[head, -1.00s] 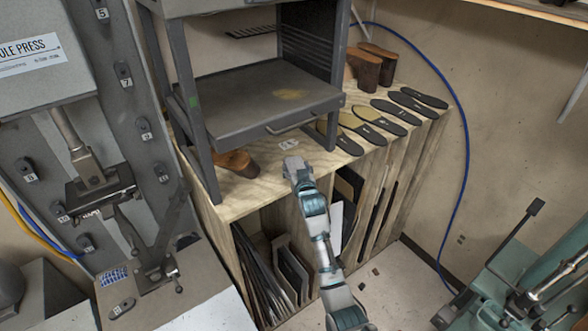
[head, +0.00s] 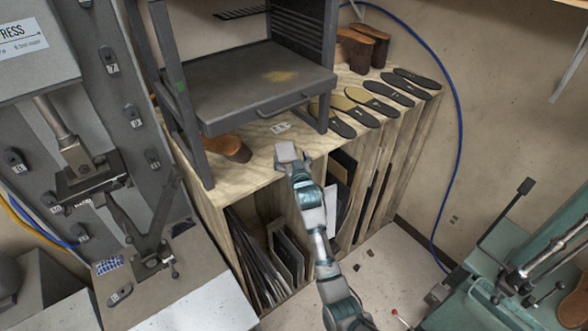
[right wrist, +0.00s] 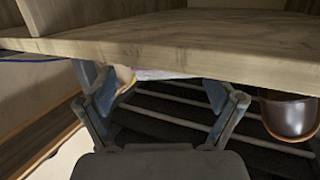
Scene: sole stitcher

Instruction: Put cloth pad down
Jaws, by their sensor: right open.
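A small pale, pinkish square pad (head: 286,152), which looks like the cloth pad, is at the fingertips of my right gripper (head: 291,168), by the front edge of the wooden counter (head: 235,180). In the right wrist view, a pale strip (right wrist: 160,74) shows between the spread fingers of the right gripper (right wrist: 160,90), against the counter edge (right wrist: 200,50). The gripper is open. I cannot tell whether the pad rests fully on the wood or touches a finger. My left gripper is not in view.
A grey metal rack (head: 250,85) stands on the counter just behind, with a brown shoe (head: 228,147) beneath it. A printed label (head: 281,127) lies behind the pad. Dark insoles (head: 387,93) lie to the right. Boards (head: 285,255) stand in the slots below.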

